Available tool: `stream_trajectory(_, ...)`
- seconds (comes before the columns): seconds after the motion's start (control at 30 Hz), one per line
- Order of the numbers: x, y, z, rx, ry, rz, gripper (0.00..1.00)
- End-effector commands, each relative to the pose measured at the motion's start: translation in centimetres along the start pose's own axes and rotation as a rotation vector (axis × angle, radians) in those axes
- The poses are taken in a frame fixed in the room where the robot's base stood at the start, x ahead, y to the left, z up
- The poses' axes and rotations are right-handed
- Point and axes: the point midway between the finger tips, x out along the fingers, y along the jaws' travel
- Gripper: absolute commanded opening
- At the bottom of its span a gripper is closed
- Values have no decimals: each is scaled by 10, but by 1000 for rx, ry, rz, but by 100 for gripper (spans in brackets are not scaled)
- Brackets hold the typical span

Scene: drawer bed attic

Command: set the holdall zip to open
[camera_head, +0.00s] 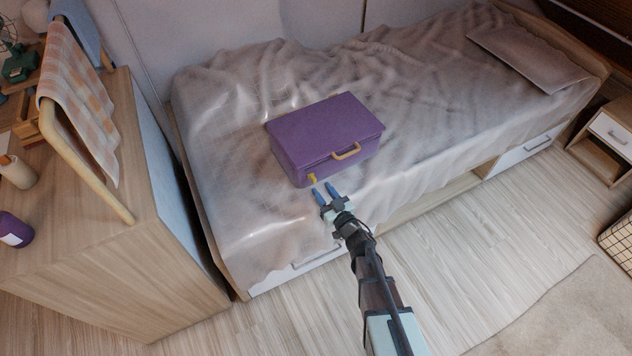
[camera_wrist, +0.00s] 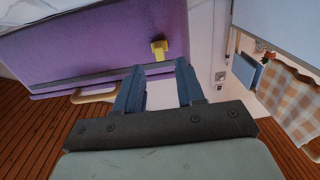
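The holdall (camera_head: 325,132) is a purple box-shaped bag lying on the bed, with a tan handle (camera_head: 346,152) on its front side. A small yellow zip pull (camera_head: 312,178) sits at the lower left end of that front side. The bag (camera_wrist: 95,45), its handle (camera_wrist: 92,95) and the yellow pull (camera_wrist: 159,48) also show in the wrist view. My gripper (camera_head: 325,190) is just in front of the pull, its two blue fingers apart with nothing between them. In the wrist view the pull lies just beyond the open fingertips (camera_wrist: 157,68), apart from them.
The bed (camera_head: 232,170) has a rumpled pale cover and a pillow (camera_head: 527,58) at the far right. A wooden cabinet (camera_head: 95,240) with a checked cloth (camera_head: 75,85) stands at the left. The wooden floor (camera_head: 450,255) in front is mostly clear.

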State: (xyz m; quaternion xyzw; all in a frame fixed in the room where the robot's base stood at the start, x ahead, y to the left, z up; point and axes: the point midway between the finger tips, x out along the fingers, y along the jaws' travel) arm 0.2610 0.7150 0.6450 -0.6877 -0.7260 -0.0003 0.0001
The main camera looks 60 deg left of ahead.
Motion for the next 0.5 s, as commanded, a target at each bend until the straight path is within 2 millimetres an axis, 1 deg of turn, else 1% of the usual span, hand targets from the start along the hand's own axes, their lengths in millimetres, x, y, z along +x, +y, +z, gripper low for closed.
stream_trajectory(0.03,12,0,1,0,1,-1,38)
stream_trajectory(0.2,33,1,1,0,0,0,38)
stream_trajectory(0.33,44,0,0,-1,1,0,38)
stream_trajectory(0.5,49,0,0,-1,0,0,38)
